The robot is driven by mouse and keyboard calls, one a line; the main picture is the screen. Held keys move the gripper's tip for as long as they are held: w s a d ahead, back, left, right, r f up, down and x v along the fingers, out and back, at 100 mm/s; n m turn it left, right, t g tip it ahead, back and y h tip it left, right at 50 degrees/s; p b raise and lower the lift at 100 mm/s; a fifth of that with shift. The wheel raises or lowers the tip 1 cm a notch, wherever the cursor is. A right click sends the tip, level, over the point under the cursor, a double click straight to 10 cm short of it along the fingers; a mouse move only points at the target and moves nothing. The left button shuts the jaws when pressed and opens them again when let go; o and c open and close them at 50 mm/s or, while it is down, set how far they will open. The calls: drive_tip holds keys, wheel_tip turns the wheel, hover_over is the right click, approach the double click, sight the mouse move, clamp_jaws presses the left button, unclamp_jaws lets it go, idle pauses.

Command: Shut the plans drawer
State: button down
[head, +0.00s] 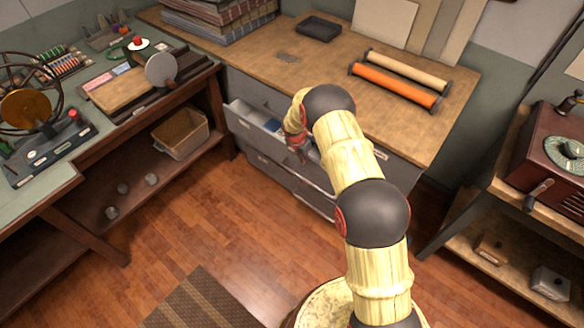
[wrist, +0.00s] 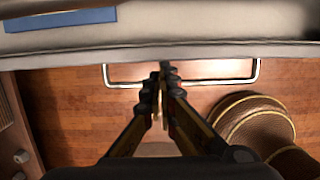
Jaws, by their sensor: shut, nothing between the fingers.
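The plans drawer (head: 243,112) is a grey drawer standing open under the wooden worktop in the head view. A blue item (head: 272,124) lies inside it, and it also shows in the wrist view (wrist: 62,18). In the wrist view the pale drawer front (wrist: 215,50) runs across the top, with its metal bar handle (wrist: 225,83) just below. My gripper (wrist: 163,72) is shut and empty. Its fingertips overlap the middle of the handle in the picture; I cannot tell whether they touch. In the head view my arm hides part of the drawer's right side.
The worktop (head: 335,62) above bears a black tray (head: 318,28) and an orange roller (head: 395,87). A workbench with a basket (head: 182,133) on its lower shelf stands left. A wooden stand with a brown box (head: 555,150) stands right. The floor (head: 215,215) before the cabinet is clear.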

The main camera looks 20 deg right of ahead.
drive_tip(key=shift+w+d, duration=0.65)
drive_tip(key=shift+d, duration=0.3)
drive_tip(key=shift+w+d, duration=0.6)
drive_tip(key=shift+d, duration=0.3)
